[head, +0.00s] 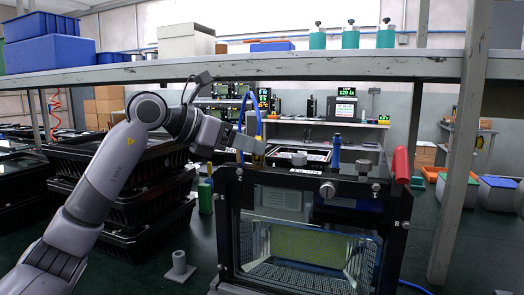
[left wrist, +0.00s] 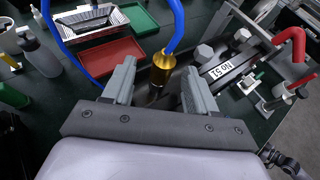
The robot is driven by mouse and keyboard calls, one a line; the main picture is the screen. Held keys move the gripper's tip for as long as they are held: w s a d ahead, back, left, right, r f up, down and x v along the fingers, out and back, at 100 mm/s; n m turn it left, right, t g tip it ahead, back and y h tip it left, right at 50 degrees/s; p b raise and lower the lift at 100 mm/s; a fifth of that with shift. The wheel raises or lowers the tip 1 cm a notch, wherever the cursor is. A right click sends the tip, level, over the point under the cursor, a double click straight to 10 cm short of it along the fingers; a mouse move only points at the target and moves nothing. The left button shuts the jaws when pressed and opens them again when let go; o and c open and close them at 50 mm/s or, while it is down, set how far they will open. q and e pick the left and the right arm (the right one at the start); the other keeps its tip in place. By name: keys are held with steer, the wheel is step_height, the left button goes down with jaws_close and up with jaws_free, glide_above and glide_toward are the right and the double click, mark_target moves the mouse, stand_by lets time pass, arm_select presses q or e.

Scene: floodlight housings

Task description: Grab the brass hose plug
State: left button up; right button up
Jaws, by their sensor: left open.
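The brass hose plug (left wrist: 162,66) is a gold cylinder on the end of a blue hose (left wrist: 175,22). In the left wrist view it stands between the two grey fingers of my left gripper (left wrist: 160,75), with a visible gap on each side. The jaws are open. In the head view my left gripper (head: 246,146) is over the back left corner of the black floodlight housing (head: 309,188), and a small bit of brass (head: 258,159) shows beside it. The plug's lower end is hard to make out. My right gripper is not seen.
Stacked black crates (head: 130,210) stand left of the housing. A red handle (head: 401,165) and a blue post (head: 337,152) rise at its top. A grey shelf beam (head: 330,68) runs overhead.

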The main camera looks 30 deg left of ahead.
arm_select(q)
steer(key=x, duration=0.5)
steer(key=shift+d+r, duration=0.15)
steer(key=shift+d, duration=0.05)
jaws_close()
steer(key=shift+r, duration=0.1)
